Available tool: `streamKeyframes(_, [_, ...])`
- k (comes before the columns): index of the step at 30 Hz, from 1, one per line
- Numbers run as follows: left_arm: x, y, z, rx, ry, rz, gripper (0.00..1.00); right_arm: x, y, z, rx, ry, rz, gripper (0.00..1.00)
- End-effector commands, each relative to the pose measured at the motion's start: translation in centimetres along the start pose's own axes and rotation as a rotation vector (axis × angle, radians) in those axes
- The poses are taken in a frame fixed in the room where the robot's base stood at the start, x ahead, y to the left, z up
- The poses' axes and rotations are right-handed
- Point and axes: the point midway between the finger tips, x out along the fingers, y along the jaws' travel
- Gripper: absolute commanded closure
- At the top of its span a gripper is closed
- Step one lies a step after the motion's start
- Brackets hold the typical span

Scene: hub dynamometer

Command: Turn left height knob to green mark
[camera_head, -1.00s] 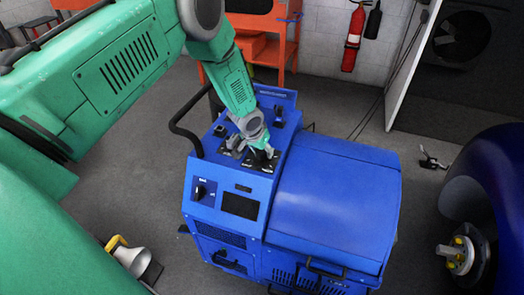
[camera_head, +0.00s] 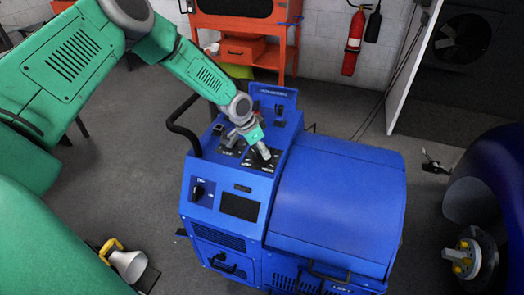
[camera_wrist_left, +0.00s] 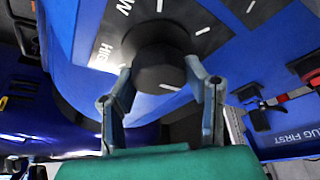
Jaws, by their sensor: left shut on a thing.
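The blue machine (camera_head: 335,205) has a sloped control panel with black dial plates (camera_head: 229,158). My left gripper (camera_head: 249,147) reaches down onto this panel, its fingers over the dials. In the left wrist view a round black knob (camera_wrist_left: 160,68) with a white pointer line sits between the fingertips of my left gripper (camera_wrist_left: 163,80). The fingers are shut on the knob from both sides. White ticks and the word HIGH show on its plate. In the head view the gripper hides most of the knob. I cannot make out a green mark. My right gripper is out of view.
A black handle bar (camera_head: 184,118) rises at the panel's left. A square screen (camera_head: 239,206) and a black switch (camera_head: 197,192) are on the front face. An orange cabinet (camera_head: 247,22) stands behind.

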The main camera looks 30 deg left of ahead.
Motion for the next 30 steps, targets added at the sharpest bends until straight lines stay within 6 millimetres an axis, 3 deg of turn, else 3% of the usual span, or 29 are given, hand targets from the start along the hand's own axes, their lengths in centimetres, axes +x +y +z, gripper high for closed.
streamKeyframes(11, [-0.1,-0.2,-0.2,0.004,0.005,-0.003,0.87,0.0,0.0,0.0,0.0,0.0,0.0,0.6])
streamKeyframes(12, [-0.1,-0.2,-0.2,0.004,0.005,-0.003,0.55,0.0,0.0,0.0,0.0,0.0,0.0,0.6])
streamKeyframes(14, [-0.1,-0.2,-0.1,0.004,0.004,-0.003,0.38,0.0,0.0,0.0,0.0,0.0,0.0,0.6])
streamKeyframes(24, [-0.3,0.0,0.0,0.004,0.003,-0.001,0.38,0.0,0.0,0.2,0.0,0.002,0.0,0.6])
streamKeyframes(30, [-2.8,-0.1,-0.2,0.005,0.004,-0.002,0.38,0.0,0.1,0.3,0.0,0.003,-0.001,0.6])
